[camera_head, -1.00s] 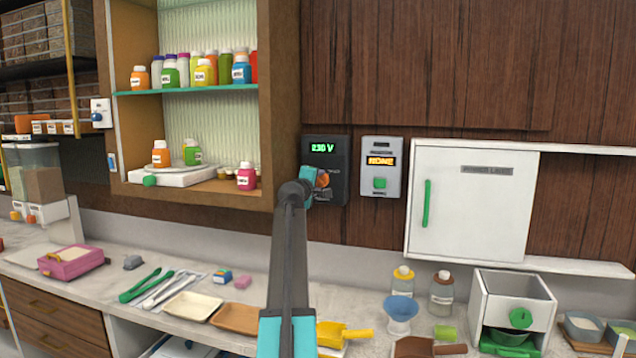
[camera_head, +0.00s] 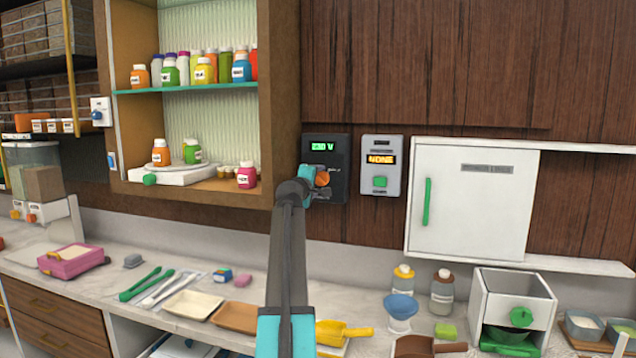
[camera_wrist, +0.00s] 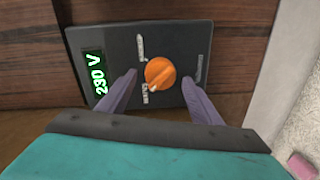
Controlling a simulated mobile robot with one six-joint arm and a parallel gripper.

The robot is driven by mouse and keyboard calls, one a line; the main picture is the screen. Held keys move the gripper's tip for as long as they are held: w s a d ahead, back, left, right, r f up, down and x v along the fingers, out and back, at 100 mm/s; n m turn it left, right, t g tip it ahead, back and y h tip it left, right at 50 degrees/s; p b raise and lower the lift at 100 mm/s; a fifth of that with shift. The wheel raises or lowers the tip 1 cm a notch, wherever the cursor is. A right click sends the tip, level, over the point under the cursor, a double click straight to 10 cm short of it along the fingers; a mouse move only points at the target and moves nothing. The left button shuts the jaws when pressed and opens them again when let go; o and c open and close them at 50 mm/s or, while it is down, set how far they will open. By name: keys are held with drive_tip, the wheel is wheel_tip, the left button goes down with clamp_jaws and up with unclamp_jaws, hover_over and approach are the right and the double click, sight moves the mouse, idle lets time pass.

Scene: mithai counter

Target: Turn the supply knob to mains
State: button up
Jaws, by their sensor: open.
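The supply knob (camera_wrist: 160,73) is orange and round, on a dark panel (camera_wrist: 118,48) fixed to the wooden wall. The panel's green display (camera_wrist: 94,80) reads 230 V. Small white labels lie around the knob, too small to read. In the head view the knob (camera_head: 322,179) shows just right of my gripper's end, on the panel (camera_head: 340,152). My gripper (camera_wrist: 156,84) is open in the wrist view, one finger on each side of the knob. I see gaps between fingers and knob; whether the fingertips reach the panel I cannot tell.
A grey box (camera_head: 381,146) with an orange display reading NONE and a green button (camera_head: 380,182) is right of the panel. A white cabinet (camera_head: 480,200) is further right. A shelf cupboard (camera_head: 285,100) with bottles stands left. The counter below holds trays and scoops.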

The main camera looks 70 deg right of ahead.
drive_tip(key=a+b, duration=0.3)
drive_tip(key=a, duration=0.9)
drive_tip(key=shift+s+a+r, duration=0.35)
